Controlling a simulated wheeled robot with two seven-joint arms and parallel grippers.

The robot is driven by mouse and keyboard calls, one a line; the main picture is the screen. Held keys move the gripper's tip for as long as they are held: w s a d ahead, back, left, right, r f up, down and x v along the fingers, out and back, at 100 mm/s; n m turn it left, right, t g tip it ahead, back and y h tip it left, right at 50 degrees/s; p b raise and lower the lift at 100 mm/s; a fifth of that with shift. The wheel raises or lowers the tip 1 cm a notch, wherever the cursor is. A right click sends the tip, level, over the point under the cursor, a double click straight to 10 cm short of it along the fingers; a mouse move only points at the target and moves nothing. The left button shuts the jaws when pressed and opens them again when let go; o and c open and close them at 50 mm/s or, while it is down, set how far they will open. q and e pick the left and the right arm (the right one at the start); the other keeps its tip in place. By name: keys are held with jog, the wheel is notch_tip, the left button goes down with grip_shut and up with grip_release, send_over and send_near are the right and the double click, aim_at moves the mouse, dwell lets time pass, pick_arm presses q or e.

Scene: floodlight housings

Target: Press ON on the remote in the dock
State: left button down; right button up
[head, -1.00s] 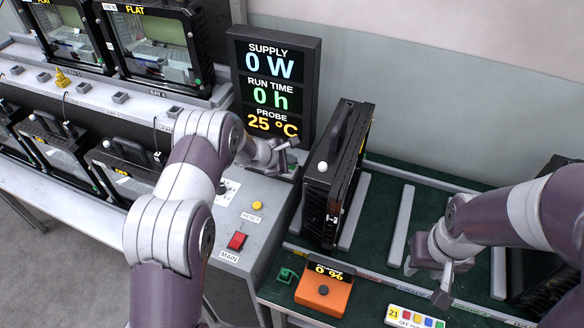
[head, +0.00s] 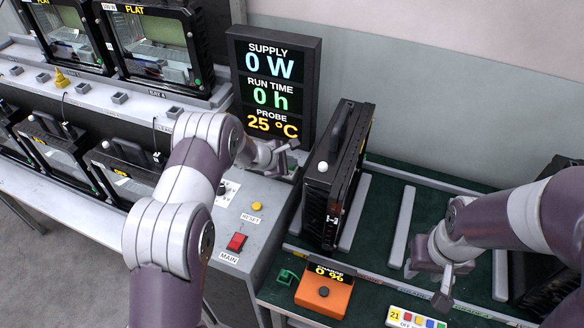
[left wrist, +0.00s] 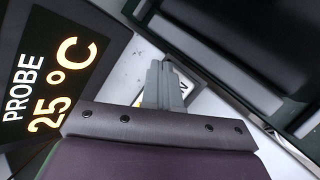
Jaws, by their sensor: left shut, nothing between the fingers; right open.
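The remote (head: 414,317) is a white strip with coloured buttons at the bottom edge of the head view, partly cut off, with "21" and "OFF" lettering; its ON button cannot be made out. My left gripper (head: 294,146) is shut and empty, over the grey console between the display and the upright black floodlight housing. In the left wrist view its closed fingers (left wrist: 165,82) are in front of a partly hidden label. My right gripper (head: 440,288) is open, above the green bench, a little beyond the remote and apart from it.
The display (head: 272,85) reads 0 W, 0 h and 25 °C. A black housing (head: 338,175) stands on the green bench. An orange box (head: 323,294) reads 0 %. The console has a red MAIN switch (head: 236,242) and a yellow RESET button (head: 257,206). More housings line the left.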

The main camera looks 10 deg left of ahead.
aim_at(290, 170)
dwell(0.4)
pick_arm(q)
jog(key=shift+r, duration=0.75)
jog(key=shift+p, duration=0.3)
jog(key=shift+r+p, duration=1.5)
jog(key=shift+r, duration=1.05)
jog(key=shift+f, duration=0.1)
